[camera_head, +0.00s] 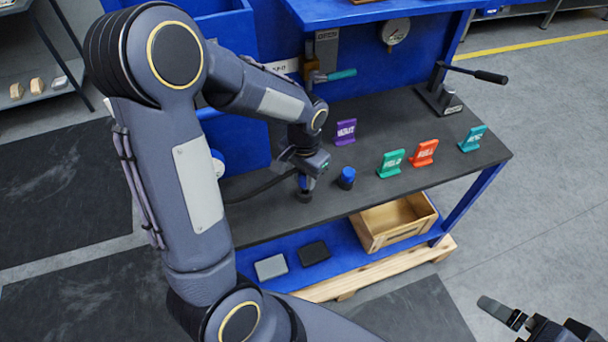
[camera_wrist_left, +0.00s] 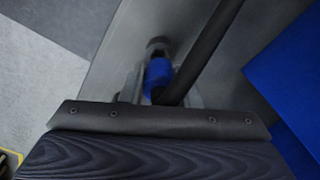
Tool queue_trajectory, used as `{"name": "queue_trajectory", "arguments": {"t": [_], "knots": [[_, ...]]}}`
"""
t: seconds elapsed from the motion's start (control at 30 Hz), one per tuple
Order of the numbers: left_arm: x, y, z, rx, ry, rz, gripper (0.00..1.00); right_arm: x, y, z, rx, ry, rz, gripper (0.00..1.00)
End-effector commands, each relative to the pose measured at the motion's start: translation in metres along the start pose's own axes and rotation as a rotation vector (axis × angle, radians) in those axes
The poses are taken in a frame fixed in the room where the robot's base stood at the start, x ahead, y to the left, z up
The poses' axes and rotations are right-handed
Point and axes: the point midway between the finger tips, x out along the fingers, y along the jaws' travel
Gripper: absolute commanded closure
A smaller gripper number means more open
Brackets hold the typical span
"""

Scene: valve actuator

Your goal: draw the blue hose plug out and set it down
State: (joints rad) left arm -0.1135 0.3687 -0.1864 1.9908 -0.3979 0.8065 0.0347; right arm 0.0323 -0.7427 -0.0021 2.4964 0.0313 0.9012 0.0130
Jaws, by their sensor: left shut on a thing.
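My left gripper (camera_head: 304,180) is shut on the blue hose plug (camera_wrist_left: 158,74), low over the front part of the dark bench top (camera_head: 375,188). In the left wrist view the plug sits between the two fingers, with the black hose (camera_wrist_left: 210,52) running away from it. In the head view the hose (camera_head: 262,188) trails left from the plug. A dark round fitting (camera_head: 304,196) shows right below the gripper; I cannot tell whether the plug is still seated in it. My right gripper (camera_head: 543,326) is at the lower right corner, partly cut off, away from the bench.
A blue-capped dark cylinder (camera_head: 346,178) stands close to the right of my left gripper. Purple (camera_head: 345,132), green (camera_head: 391,163), red (camera_head: 425,152) and teal (camera_head: 472,139) signs stand farther right. A lever (camera_head: 440,98) is at the back right. A wooden crate (camera_head: 378,242) sits below the bench top.

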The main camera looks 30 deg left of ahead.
Motion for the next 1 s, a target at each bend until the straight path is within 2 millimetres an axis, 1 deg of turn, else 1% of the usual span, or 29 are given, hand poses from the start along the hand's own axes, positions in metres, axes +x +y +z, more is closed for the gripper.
{"name": "queue_trajectory", "arguments": {"t": [0.27,1.0], "knots": [[0.001,0.0,0.0,0.0,0.001,0.0,0.98,0.001,0.0,0.0,0.0,0.0,0.0,0.0],[0.02,0.0,0.0,0.0,0.0,0.0,0.98,0.014,0.006,0.007,0.0,0.0,0.0,0.0]]}}
